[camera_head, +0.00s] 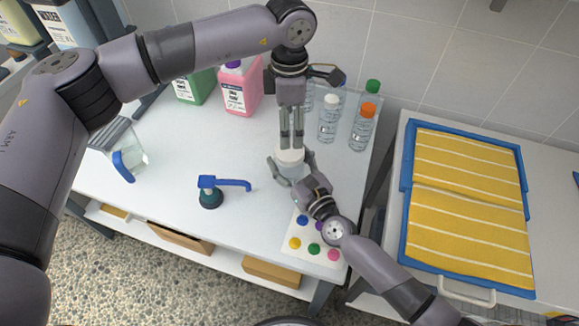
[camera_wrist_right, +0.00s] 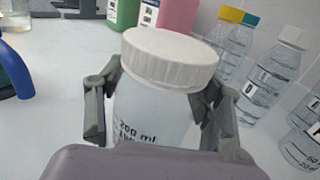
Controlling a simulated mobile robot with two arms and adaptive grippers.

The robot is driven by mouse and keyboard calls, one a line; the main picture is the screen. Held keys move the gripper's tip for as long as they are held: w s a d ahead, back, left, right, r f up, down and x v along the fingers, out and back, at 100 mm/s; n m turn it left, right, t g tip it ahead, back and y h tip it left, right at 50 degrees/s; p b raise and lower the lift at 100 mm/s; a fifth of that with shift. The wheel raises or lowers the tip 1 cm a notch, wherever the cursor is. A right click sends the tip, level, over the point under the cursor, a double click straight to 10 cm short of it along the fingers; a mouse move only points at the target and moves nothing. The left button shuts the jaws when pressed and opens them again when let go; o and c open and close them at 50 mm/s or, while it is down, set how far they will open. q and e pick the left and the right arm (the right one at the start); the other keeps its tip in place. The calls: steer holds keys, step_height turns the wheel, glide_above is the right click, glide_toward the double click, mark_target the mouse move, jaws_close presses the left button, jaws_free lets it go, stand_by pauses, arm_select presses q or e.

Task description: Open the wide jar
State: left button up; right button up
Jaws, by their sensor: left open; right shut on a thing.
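The wide jar (camera_wrist_right: 150,117) is pale, with a volume scale, and stands upright on the white table. Its white ribbed lid (camera_wrist_right: 172,58) sits on top, and it also shows in the head view (camera_head: 290,156). My right gripper (camera_head: 291,176) is shut around the jar body below the lid, with a finger on each side in the right wrist view. My left gripper (camera_head: 291,143) points down from above, open, with its fingertips just over the lid. I cannot tell whether they touch it.
Several clear bottles (camera_head: 328,120) stand right behind the jar. A pink jug (camera_head: 238,92) and a green jug (camera_head: 195,88) stand at the back. A blue-handled pump (camera_head: 209,194) is left, a dotted card (camera_head: 302,252) in front. Yellow towels lie in a blue tray (camera_head: 408,160) at right.

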mark_target(290, 150)
arm_select(q)
steer(key=m, duration=0.6)
steer(key=shift+m, duration=0.4)
steer(key=m, duration=1.2)
steer(key=shift+m, duration=0.4)
steer(key=m, duration=0.6)
steer(key=shift+m, duration=0.4)
steer(key=shift+f+m, duration=0.3)
steer(key=shift+f, duration=3.75)
steer(key=shift+c, duration=0.5)
